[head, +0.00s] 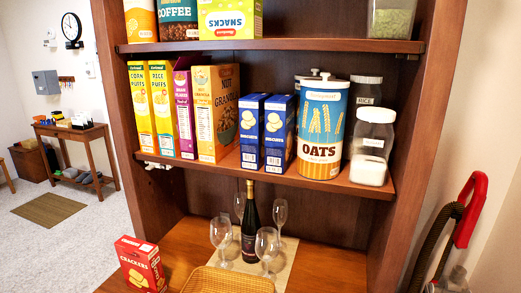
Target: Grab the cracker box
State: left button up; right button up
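The red cracker box (141,264) stands upright on the wooden counter of the hutch (330,268), at the lower left of the head view. Its front is labelled CRACKERS and shows pictures of crackers. Its bottom is near the lower edge of the picture. Nothing is seen holding it. Neither of my grippers shows in the head view.
Right of the box are a woven tray (228,281), a dark bottle (250,225) and several wine glasses (267,247). The shelf above (270,178) holds cereal boxes, blue biscuit boxes, an oats canister (322,128) and jars. A red-handled hose (470,210) is at right.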

aim_at(144, 274)
jog(key=z, duration=0.75)
jog(key=j+z, duration=0.35)
jog(key=j, duration=0.15)
jog(key=j+z, duration=0.3)
jog(key=j, duration=0.15)
jog(key=k+j+z, duration=0.2)
jog(key=j+z, duration=0.15)
jog(key=k+j+z, duration=0.2)
jog(key=j+z, duration=0.15)
jog(key=j, duration=0.2)
